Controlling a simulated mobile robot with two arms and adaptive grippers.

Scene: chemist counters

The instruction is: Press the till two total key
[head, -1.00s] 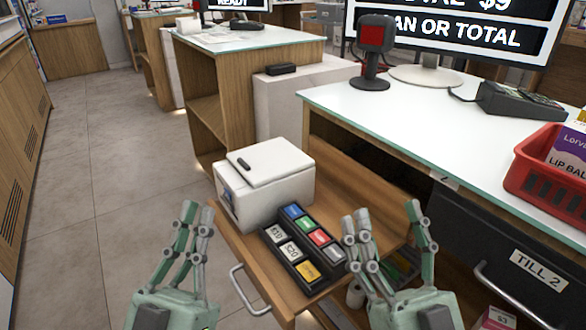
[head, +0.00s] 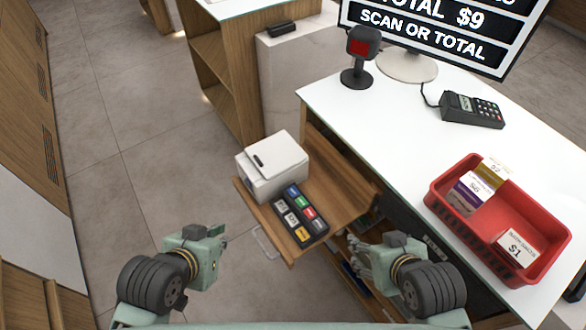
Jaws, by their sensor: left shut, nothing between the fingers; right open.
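A black keypad (head: 299,216) with several coloured keys lies on a wooden pull-out shelf (head: 338,196) at the till counter. Blue, green, red, white and yellow keys show. Their labels are too small to read now, so I cannot tell which is the total key. The till screen (head: 425,25) reads "TOTAL $9" and "SCAN OR TOTAL". My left gripper (head: 222,240) is shut and empty, left of the shelf and apart from the keypad. My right gripper (head: 358,256) is open, right of the keypad and near the shelf's front; its fingers are partly foreshortened.
A white printer (head: 272,168) stands behind the keypad on the shelf. On the white counter (head: 400,130) are a scanner (head: 360,60), a card terminal (head: 472,110) and a red basket (head: 440,205) holding boxes. Open floor (head: 170,130) lies left.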

